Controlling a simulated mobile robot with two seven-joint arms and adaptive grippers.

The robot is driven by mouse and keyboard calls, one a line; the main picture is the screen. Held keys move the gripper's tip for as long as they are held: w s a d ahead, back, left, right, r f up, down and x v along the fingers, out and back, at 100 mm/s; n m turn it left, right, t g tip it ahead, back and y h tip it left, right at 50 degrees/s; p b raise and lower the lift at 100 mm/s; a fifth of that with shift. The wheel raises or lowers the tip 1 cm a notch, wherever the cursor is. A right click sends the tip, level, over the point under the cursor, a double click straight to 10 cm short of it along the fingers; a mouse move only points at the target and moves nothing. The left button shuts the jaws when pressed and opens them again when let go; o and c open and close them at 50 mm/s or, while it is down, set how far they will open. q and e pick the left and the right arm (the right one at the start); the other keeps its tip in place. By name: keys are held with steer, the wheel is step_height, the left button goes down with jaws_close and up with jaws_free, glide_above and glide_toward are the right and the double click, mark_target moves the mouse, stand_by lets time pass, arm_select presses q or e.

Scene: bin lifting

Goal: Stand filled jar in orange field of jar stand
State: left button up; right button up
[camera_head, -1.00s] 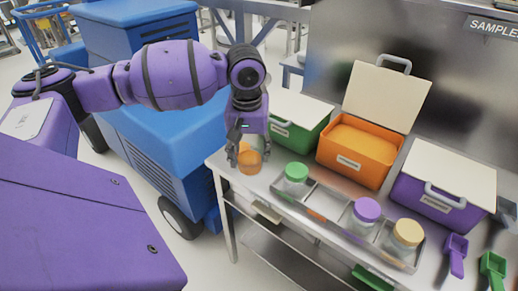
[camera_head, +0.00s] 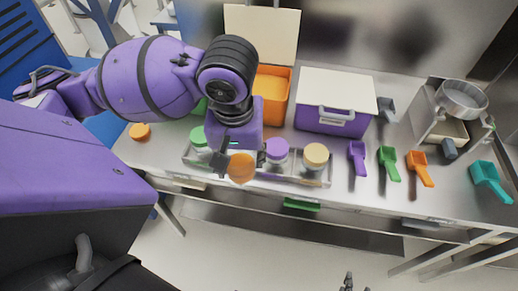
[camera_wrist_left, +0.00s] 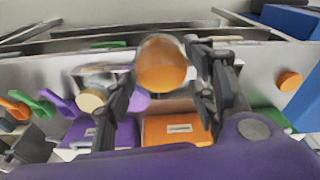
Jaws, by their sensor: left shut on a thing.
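My left gripper (camera_head: 238,165) is shut on a clear jar with orange contents (camera_head: 241,169). The jar also shows between the fingers in the left wrist view (camera_wrist_left: 162,66). The gripper holds it at the front of the jar stand (camera_head: 190,158), between the green-topped jar (camera_head: 198,137) and the purple-topped jar (camera_head: 277,149). The jar's height above the stand cannot be told. The orange field is hidden behind gripper and jar. A tan-topped jar (camera_head: 316,156) stands at the stand's right end. Dark fingertips of my right gripper (camera_head: 347,284) show at the bottom edge.
A round orange lid (camera_head: 140,131) lies on the table's left end. An open orange bin (camera_head: 272,88) and a closed purple bin (camera_head: 333,117) stand behind the stand. Purple (camera_head: 357,157), green (camera_head: 389,163), orange (camera_head: 420,168) and teal (camera_head: 490,182) scoops lie to the right.

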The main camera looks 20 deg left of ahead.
arm_select(q)
steer(key=shift+w+a, duration=0.1)
steer(key=shift+a, duration=0.1)
steer(key=shift+n, duration=0.3)
steer(key=w+a+f, duration=0.2)
steer(key=w+f, duration=0.2)
steer(key=w+a+f+b, duration=0.1)
steer(key=w+a+f, duration=0.1)
steer(key=w+f, duration=0.2)
steer(key=w+a+f+b, duration=0.1)
steer(key=w+a+f, duration=0.2)
steer(key=f, duration=0.1)
steer(key=shift+w+f, duration=0.3)
steer(key=shift+w, duration=0.1)
arm_select(e)
steer(key=s+f, duration=0.1)
steer(key=s+d+f, duration=0.1)
steer(key=shift+d+f, duration=0.1)
steer(key=shift+f, duration=0.2)
arm_select(q)
steer(key=shift+f, duration=0.2)
arm_select(e)
steer(key=shift+w+r, duration=0.1)
steer(key=shift+w, duration=0.05)
arm_select(q)
steer(key=o, duration=1.6)
steer(key=shift+c, duration=0.2)
arm_select(e)
steer(key=shift+s, duration=0.25)
steer(key=shift+s+d, duration=0.1)
